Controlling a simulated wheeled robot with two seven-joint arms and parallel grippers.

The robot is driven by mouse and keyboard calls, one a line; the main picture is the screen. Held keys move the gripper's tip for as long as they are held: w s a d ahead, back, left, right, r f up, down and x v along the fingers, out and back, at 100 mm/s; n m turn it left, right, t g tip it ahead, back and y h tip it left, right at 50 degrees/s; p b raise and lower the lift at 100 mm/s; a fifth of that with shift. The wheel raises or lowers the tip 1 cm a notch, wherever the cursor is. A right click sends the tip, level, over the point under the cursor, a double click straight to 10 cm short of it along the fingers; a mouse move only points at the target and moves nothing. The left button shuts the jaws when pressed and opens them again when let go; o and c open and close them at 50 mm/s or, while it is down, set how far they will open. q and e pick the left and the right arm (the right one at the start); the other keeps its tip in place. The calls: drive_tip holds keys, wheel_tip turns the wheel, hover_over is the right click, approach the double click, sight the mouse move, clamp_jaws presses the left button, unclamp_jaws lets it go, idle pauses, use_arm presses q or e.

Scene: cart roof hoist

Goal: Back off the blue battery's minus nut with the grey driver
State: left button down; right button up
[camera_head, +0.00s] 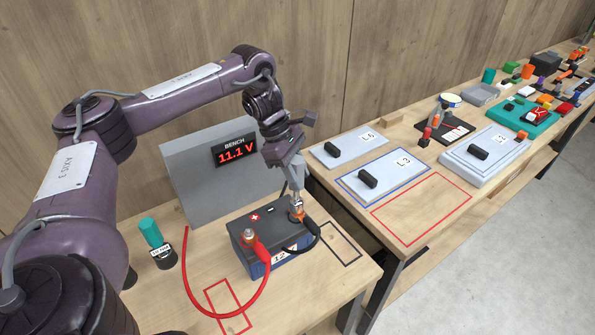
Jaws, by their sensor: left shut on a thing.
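The blue battery (255,262) stands on the near bench, with a dark top, a plus mark and a white label on its front. My left gripper (297,190) points down above its minus post, at the right end of the top. It is shut on the grey driver (297,203), which is upright with its lower end at the minus post. The minus nut is hidden under the driver. A black cable with an orange-brown clamp (296,217) sits at that post. A red cable with a red clamp (263,250) is at the plus post. My right gripper is out of view.
A grey bench meter (195,185) reading 11.1 V stands behind the battery. A teal driver (150,232) stands in a dark holder at left. Red (226,295) and black (345,243) outlines on the bench are empty. Panels and loose parts fill the right bench.

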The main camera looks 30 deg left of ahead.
sight(300, 160)
use_arm(q)
drive_tip(key=shift+r, duration=0.15)
drive_tip(key=shift+r+p, duration=1.9)
drive_tip(key=shift+r, duration=1.55)
